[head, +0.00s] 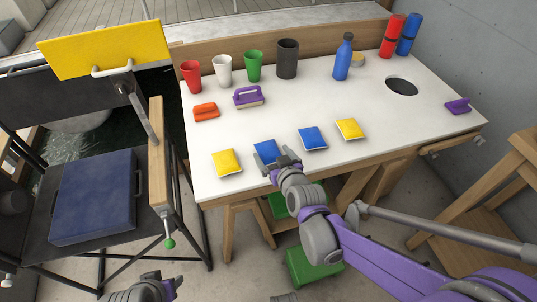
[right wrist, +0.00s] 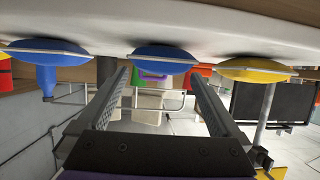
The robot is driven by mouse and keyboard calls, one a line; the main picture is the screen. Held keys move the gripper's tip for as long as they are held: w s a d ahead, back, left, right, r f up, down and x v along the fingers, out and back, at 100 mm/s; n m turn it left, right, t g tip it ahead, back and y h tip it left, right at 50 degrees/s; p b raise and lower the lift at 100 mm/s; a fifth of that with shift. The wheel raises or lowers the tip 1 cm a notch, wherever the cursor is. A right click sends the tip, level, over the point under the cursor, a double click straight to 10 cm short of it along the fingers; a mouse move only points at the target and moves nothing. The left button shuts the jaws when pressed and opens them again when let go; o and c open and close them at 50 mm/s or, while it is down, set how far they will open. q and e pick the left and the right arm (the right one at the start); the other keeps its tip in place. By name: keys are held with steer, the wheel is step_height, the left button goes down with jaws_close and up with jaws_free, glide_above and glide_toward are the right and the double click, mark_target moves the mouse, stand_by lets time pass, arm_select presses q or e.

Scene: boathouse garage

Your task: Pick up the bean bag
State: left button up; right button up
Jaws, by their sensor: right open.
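Several bean bags lie in a row near the front edge of the white tabletop (head: 318,95): a yellow one (head: 226,162), a blue one (head: 266,151), another blue one (head: 312,139) and a yellow one (head: 348,129). My right gripper (head: 281,163) is open and empty at the front edge, partly covering the left blue bag. In the right wrist view, this blue bag (right wrist: 163,56) shows ahead, between the open fingers, with a clear gap. A blue bag (right wrist: 48,55) and a yellow bag (right wrist: 255,70) flank it. My left gripper (head: 158,289) is low at the bottom left; its fingers are unclear.
Red (head: 191,76), white (head: 223,70), green (head: 254,66) and dark (head: 287,58) cups stand behind. Orange (head: 206,112) and purple (head: 248,96) handled tools lie nearer. A blue bottle (head: 343,60) and a round hole (head: 401,86) are right. A chair (head: 157,150) stands left.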

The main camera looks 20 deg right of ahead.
mark_target(266, 144)
steer(key=b+x, duration=0.1)
steer(key=x, duration=0.5)
steer(key=shift+w, duration=0.4)
steer(key=c, duration=1.3)
